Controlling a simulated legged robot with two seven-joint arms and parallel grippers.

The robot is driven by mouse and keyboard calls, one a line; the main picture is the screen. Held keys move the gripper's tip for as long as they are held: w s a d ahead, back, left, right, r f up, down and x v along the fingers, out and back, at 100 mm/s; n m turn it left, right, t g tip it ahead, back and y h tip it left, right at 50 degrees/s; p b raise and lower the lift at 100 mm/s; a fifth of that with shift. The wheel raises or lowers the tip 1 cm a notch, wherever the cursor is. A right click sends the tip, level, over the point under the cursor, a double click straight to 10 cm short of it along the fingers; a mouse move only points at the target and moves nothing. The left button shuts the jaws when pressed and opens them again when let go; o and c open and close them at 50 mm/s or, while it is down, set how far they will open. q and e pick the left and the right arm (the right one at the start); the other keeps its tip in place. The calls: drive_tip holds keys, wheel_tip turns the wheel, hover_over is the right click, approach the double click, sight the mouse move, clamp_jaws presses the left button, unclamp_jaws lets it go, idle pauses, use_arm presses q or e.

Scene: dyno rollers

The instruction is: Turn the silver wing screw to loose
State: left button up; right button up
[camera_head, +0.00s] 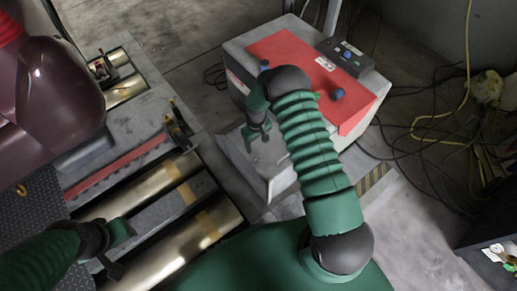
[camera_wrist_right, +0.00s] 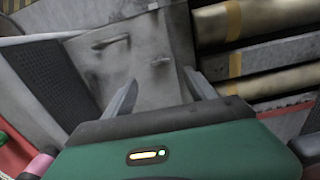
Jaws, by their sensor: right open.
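A small silver piece that looks like the wing screw (camera_wrist_right: 160,62) sits on a worn grey metal panel (camera_wrist_right: 140,88) in the right wrist view. It is small and blurred, so its exact turn cannot be told. In that view my right gripper (camera_wrist_right: 160,77) is open, its two fingers spread on either side below the screw, with nothing between them. In the head view my right gripper (camera_head: 258,139) hangs by the grey machine's left side; I cannot make out the screw there. My left gripper (camera_head: 122,250) is low at the left, above the rollers; its jaws are unclear.
A longer metal handle (camera_wrist_right: 110,42) is on the same panel, left of the screw. The grey machine has a red top (camera_head: 290,50) and a control box (camera_head: 345,57). Brass rollers (camera_head: 190,245) lie left. Cables (camera_head: 430,130) cover the floor at right.

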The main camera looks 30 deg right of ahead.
wheel_tip(320, 180, up, 5)
drive_tip(key=shift+s+r+p, duration=0.1)
drive_tip(key=shift+r+p, duration=0.1)
drive_tip(key=shift+p, duration=0.3)
drive_tip(key=s+a+r+t, duration=0.1)
drive_tip(key=s+a+r, duration=0.15)
drive_tip(key=r, duration=0.35)
drive_tip(key=s+a+r, duration=0.1)
drive_tip(key=a+r, duration=0.2)
drive_tip(key=r, duration=0.3)
drive_tip(key=s+a+r+t, duration=0.1)
drive_tip(key=s+a+r, duration=0.25)
drive_tip(key=s, duration=0.25)
drive_tip(key=s+a+r+t, duration=0.1)
drive_tip(key=s+a+r, duration=0.2)
drive_tip(key=s+r, duration=0.25)
wheel_tip(320, 180, up, 18)
drive_tip(key=p, duration=1.9)
drive_tip(key=shift+s+d+m, duration=0.25)
drive_tip(key=shift+d+m, duration=0.05)
drive_tip(key=shift+r, duration=0.1)
